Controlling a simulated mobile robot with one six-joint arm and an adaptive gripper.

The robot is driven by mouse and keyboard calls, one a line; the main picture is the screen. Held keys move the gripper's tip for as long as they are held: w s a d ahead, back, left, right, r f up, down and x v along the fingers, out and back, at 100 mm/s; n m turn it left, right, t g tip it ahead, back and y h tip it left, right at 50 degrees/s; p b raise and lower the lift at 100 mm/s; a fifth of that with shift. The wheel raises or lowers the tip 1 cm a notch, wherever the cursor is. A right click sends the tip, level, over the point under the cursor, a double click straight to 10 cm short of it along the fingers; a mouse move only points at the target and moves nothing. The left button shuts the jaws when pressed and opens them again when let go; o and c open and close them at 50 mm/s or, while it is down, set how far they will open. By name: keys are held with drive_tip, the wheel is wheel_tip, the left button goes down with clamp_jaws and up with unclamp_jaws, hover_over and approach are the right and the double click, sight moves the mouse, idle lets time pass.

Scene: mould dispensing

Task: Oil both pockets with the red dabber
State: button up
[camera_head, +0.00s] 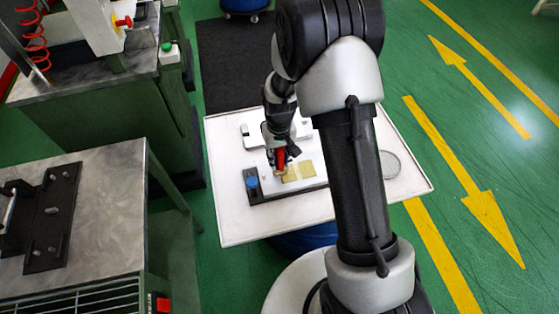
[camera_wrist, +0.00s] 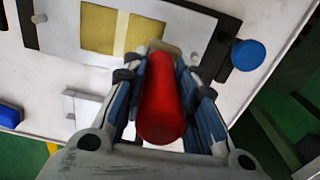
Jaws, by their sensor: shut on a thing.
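My gripper (camera_wrist: 165,100) is shut on the red dabber (camera_wrist: 160,98), whose pale tip points away from the wrist camera. In the head view the red dabber (camera_head: 281,158) shows at the end of my arm, just left of the yellowish pockets (camera_head: 299,171). In the wrist view two yellowish pockets, one on the left (camera_wrist: 98,31) and one on the right (camera_wrist: 144,35), lie side by side in a pale plate (camera_wrist: 60,32). The dabber's tip overlaps the near edge of the right pocket's area. I cannot tell whether it touches the plate.
The white tray table (camera_head: 232,230) carries a dark base (camera_head: 270,196) with a blue knob (camera_head: 252,182). A round grey disc (camera_head: 390,164) lies at the right, partly behind my arm. A metal-topped bench (camera_head: 105,190) with a black fixture stands at the left.

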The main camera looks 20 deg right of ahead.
drive_tip(key=shift+s+d+r, duration=0.15)
drive_tip(key=shift+r, duration=0.4)
drive_tip(key=shift+r+p, duration=0.75)
drive_tip(key=shift+p, duration=0.05)
drive_tip(key=shift+r+p, duration=1)
drive_tip(key=shift+r, duration=0.5)
drive_tip(key=shift+r, duration=0.1)
